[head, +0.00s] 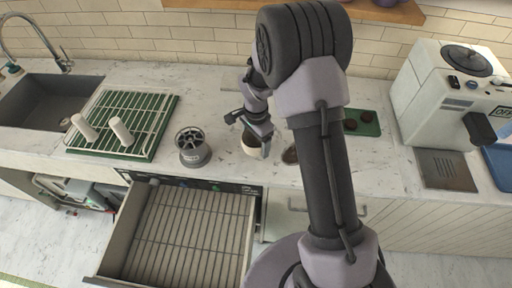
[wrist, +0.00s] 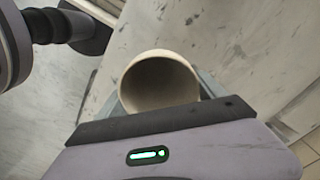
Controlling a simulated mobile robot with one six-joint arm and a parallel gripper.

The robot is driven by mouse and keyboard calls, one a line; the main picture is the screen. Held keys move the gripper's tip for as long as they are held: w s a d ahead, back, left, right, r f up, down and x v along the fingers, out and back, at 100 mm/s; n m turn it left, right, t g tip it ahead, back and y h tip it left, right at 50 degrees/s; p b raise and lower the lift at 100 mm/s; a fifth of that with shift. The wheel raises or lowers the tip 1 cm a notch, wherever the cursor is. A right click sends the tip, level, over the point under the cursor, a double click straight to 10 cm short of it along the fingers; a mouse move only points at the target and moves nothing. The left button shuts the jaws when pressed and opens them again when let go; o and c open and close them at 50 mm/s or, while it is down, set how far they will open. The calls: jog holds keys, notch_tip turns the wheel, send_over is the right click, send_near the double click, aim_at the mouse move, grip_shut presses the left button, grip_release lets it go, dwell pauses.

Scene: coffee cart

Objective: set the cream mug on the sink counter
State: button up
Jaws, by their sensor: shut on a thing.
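The cream mug (head: 250,147) is at my gripper near the front edge of the sink counter (head: 222,95) in the head view. In the wrist view the mug (wrist: 160,82) shows its round open mouth and dark, empty-looking inside. My gripper (head: 262,143) is shut on the mug, with a finger beside it. The wrist view shows grey finger parts at both sides of the mug. Whether the mug's base touches the counter cannot be told.
A sink (head: 45,103) and a green drying rack (head: 90,133) with two white pegs are at left. A grey cylindrical thing (head: 193,150) stands left of the mug. An open drawer (head: 180,235) juts out below. A coffee machine (head: 440,95) and a green tray (head: 368,123) are at right.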

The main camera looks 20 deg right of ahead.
notch_tip(320, 180, down, 3)
jog(key=shift+r+b, duration=0.1)
jog(key=shift+b, duration=0.25)
jog(key=shift+w+f, duration=0.15)
jog(key=shift+f, duration=0.3)
jog(key=o, duration=1.7)
jog(key=shift+o, duration=0.2)
